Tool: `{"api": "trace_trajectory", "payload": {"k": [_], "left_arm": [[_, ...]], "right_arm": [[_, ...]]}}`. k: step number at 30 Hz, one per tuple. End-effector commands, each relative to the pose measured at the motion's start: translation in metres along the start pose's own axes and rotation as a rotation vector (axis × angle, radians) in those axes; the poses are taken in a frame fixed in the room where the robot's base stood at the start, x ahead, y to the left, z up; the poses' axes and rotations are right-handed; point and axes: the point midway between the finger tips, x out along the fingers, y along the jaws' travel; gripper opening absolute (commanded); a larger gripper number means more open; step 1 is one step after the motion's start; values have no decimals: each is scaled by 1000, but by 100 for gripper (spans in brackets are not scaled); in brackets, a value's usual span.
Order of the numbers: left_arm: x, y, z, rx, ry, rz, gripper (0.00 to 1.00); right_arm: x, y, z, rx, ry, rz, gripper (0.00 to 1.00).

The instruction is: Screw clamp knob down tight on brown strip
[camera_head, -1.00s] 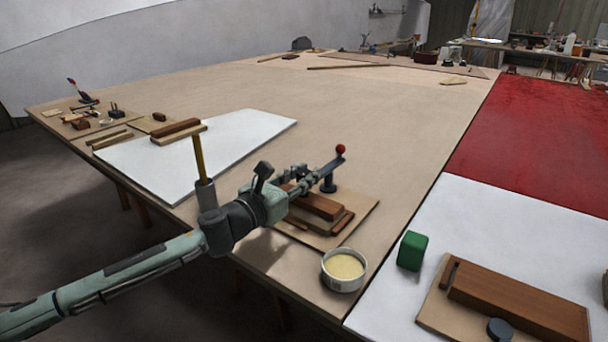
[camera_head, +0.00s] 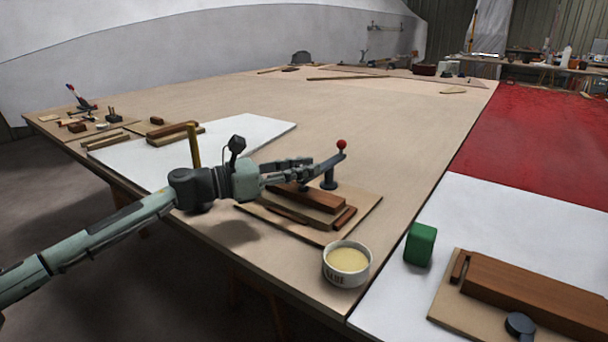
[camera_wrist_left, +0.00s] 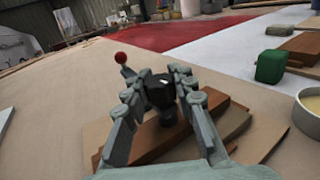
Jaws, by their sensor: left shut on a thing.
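A clamp with a dark post (camera_head: 328,182) and a red ball-ended handle (camera_head: 342,145) stands on the board (camera_head: 362,208) near the table's front edge. In the left wrist view its black clamp knob (camera_wrist_left: 158,92) sits between my fingers, and the red ball (camera_wrist_left: 121,58) shows just left of them. My left gripper (camera_head: 316,168) reaches in from the left at knob height and is shut on the knob. The brown strip (camera_head: 318,199) lies on the board beneath it; fingers and clamp hide part of it. I cannot tell how firmly the clamp presses. My right gripper is out of view.
A round tub with pale yellow contents (camera_head: 347,262) stands close in front of the board. A green block (camera_head: 420,244) and a long brown block (camera_head: 545,295) are to the right on white panels. The table beyond the clamp is largely clear.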

Motion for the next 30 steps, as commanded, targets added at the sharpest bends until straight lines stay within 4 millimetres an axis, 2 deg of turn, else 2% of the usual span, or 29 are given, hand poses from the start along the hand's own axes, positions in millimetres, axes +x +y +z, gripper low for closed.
{"api": "trace_trajectory", "payload": {"k": [14, 15, 20, 30], "left_arm": [[0, -1, 2, 2, -1, -11, 0], [0, -1, 2, 2, -1, -11, 28], [0, -1, 1, 1, 0, -10, 48], [-4, 0, 0, 0, 1, -8, 48]], "right_arm": [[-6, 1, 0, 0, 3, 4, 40], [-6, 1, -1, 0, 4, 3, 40], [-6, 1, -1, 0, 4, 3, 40], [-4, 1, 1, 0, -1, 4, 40]]}}
